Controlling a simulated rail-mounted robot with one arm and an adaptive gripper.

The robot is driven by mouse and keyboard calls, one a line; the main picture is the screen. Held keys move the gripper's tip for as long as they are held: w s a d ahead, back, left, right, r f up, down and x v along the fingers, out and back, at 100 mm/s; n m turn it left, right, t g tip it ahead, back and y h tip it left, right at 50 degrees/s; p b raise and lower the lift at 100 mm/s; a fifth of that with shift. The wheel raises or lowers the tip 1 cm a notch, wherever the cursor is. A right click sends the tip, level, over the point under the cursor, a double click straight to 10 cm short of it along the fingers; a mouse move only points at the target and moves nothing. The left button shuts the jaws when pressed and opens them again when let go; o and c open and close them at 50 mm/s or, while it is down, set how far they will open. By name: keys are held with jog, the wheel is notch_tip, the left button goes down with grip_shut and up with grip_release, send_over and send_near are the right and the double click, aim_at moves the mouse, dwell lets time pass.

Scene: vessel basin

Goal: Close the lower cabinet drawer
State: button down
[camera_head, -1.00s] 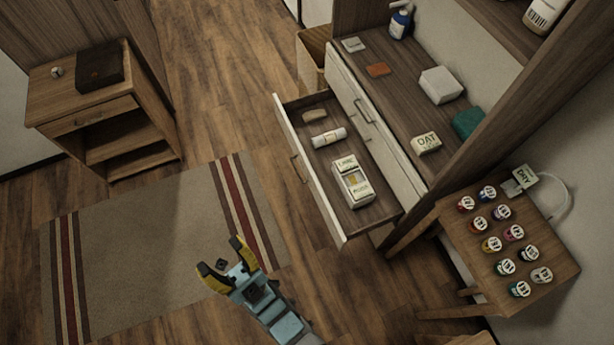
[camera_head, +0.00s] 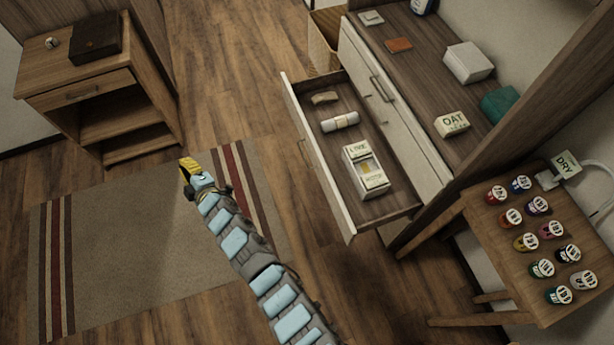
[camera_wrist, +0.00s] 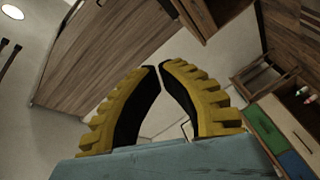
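The lower cabinet drawer (camera_head: 318,160) is pulled well out from the cabinet, its pale front facing left over the floor. The drawer cannot be made out in the wrist view.
The upper drawer (camera_head: 400,120) is shut. A stool (camera_head: 480,250) with several small jars stands right of the cabinet. A wooden nightstand (camera_head: 75,95) stands at the left. The floor between rug (camera_head: 120,245) and drawer is clear.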

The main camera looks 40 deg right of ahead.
jog(key=w+d+f+n+g+h+b, duration=0.1)
jog(key=w+d+f+g+h+b, duration=0.25)
jog(key=d+f, duration=0.55)
jog(key=g+h+b, duration=0.6)
jog(key=g+b, duration=1)
jog(key=g, duration=0.1)
send_near(323, 172)
notch_tip(323, 172, down, 5)
jog(key=d, duration=0.1)
jog(key=s+d, duration=0.1)
jog(key=d, duration=0.1)
jog(key=shift+s+d+r+t+b, duration=0.2)
jog(key=shift+s+t+b, duration=0.05)
jog(key=shift+s+b, duration=0.05)
jog(key=shift+s+d+r, duration=0.1)
jog(key=shift+s+d, duration=0.05)
jog(key=shift+d, duration=0.35)
